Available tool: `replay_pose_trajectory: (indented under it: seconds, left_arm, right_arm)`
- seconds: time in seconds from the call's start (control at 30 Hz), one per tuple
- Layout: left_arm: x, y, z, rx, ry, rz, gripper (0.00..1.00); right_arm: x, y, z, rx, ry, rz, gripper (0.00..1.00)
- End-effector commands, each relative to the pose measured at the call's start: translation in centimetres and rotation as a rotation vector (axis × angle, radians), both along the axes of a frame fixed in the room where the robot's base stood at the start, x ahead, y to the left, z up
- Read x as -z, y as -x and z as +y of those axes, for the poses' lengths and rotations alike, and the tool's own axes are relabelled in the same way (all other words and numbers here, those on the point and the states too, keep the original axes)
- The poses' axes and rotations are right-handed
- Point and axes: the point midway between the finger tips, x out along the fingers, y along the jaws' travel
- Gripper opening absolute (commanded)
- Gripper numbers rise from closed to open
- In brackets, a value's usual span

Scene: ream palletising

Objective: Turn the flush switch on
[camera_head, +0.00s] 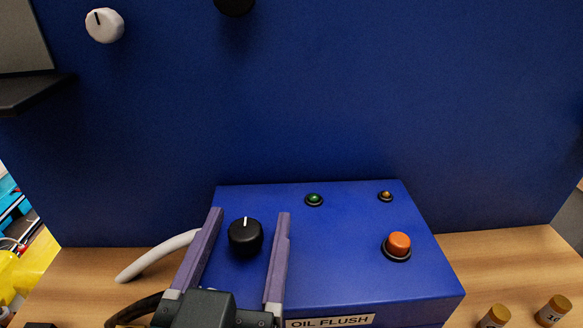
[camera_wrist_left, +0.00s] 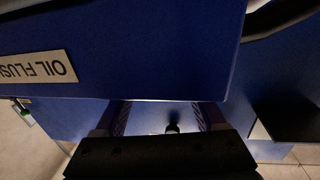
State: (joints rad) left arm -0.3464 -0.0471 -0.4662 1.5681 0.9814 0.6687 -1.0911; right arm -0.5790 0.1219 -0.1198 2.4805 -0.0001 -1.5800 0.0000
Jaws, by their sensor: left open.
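The flush switch is a black round knob (camera_head: 246,237) with a white pointer line, on top of a blue box (camera_head: 330,275) labelled OIL FLUSH. Its pointer line points away from me, toward the back panel. My left gripper (camera_head: 250,213) is open, with one purple-grey finger on each side of the knob in the head view. I cannot tell whether the fingers touch the knob. In the left wrist view the gripper (camera_wrist_left: 163,110) shows from behind, with a small dark knob shape (camera_wrist_left: 172,128) between its fingers. The right gripper is not in view.
A green lamp (camera_head: 314,199), a small amber lamp (camera_head: 385,196) and an orange push button (camera_head: 398,244) sit on the same box. A blue panel (camera_head: 330,100) stands behind, with a white knob (camera_head: 104,25). Brown-capped bottles (camera_head: 495,316) stand at the right. A pale hose (camera_head: 158,255) lies left.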

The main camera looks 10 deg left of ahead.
Motion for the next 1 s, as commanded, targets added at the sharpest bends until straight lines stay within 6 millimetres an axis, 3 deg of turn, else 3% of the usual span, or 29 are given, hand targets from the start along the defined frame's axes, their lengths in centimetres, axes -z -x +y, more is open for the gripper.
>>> replay_pose_trajectory:
  seconds: [0.2,0.83,1.0]
  left_arm:
    - [0.01,-0.05,0.01,0.0,0.0,0.0,0.72]
    - [0.01,-0.01,0.0,0.0,0.0,0.0,0.01]
    - [0.01,-0.01,0.0,0.0,0.0,0.0,0.0]
  right_arm:
    - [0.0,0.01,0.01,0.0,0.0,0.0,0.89]
    - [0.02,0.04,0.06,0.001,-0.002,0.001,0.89]
    - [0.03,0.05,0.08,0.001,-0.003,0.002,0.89]
